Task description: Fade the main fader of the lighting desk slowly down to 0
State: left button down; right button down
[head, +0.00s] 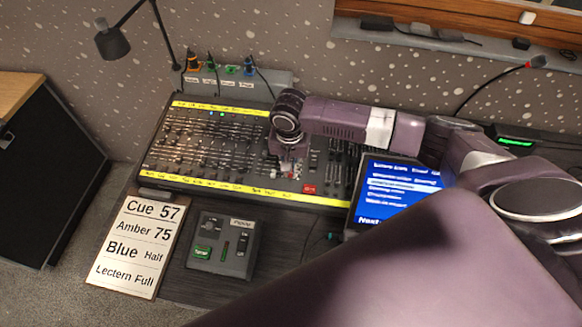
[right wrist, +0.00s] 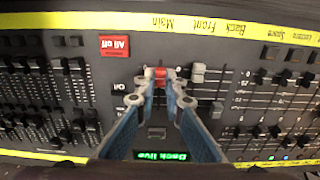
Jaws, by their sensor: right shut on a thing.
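The lighting desk (head: 225,193) stands against the wall with rows of faders and yellow label strips. In the right wrist view, the main fader's red cap (right wrist: 159,73) sits below the "Main" label (right wrist: 153,22), toward that strip. My right gripper (head: 290,170) is lowered onto the desk left of the red "All off" button (head: 309,189). In the right wrist view its fingertips (right wrist: 159,82) are closed on the red cap. The fingers hide most of the slot, and the scale there is too small to read. My left gripper is out of view.
Neighbouring pale fader caps (right wrist: 198,73) are close beside the fingers. A blue screen (head: 395,192) stands at the desk's right end. A cue card (head: 134,247) and a small control box (head: 223,245) lie in front. A lamp (head: 112,42) hangs over the back left.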

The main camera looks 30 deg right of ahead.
aim_at(291, 176)
jog(key=shift+s+a+p, duration=0.3)
jog(key=shift+s+p, duration=0.1)
dwell(1.0)
jog(key=c, duration=2.3)
grip_release()
notch_tip(291, 176, up, 6)
jog(key=p, duration=0.8)
